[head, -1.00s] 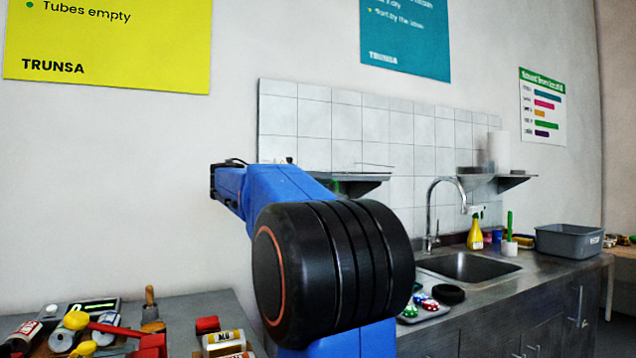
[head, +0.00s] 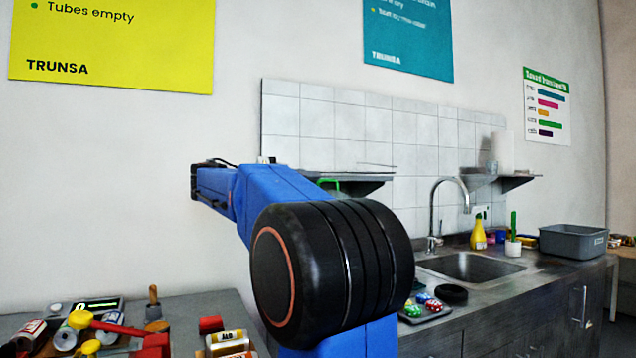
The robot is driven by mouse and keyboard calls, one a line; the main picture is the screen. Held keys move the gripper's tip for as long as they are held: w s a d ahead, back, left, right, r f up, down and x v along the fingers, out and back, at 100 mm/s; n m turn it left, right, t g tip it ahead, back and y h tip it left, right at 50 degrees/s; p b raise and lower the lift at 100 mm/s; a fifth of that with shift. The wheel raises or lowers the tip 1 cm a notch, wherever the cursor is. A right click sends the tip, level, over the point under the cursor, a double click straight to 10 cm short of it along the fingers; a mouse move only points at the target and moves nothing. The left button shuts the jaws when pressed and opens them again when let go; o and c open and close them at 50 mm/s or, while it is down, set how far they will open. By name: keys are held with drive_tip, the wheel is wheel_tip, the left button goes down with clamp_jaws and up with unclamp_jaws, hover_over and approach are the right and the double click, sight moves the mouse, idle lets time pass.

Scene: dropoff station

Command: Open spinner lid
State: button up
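I cannot make out a spinner or its lid in the head view. My blue arm with its large black joint fills the middle of the picture and hides part of the counter and wall behind it. The arm's far part points to the left and ends in a dark piece in front of the bare wall. I cannot make out any gripper fingers there, and nothing held shows.
A grey table (head: 193,306) at lower left is crowded with bottles, a red hammer (head: 105,326) and a wooden-handled tool (head: 153,303). At right are a sink (head: 468,267), a tap (head: 432,215), a yellow spray bottle (head: 478,236) and a grey tub (head: 572,240). A shelf (head: 350,185) hangs behind my arm.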

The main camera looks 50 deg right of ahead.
drive_tip(key=v, duration=1.2)
drive_tip(key=shift+a, duration=0.2)
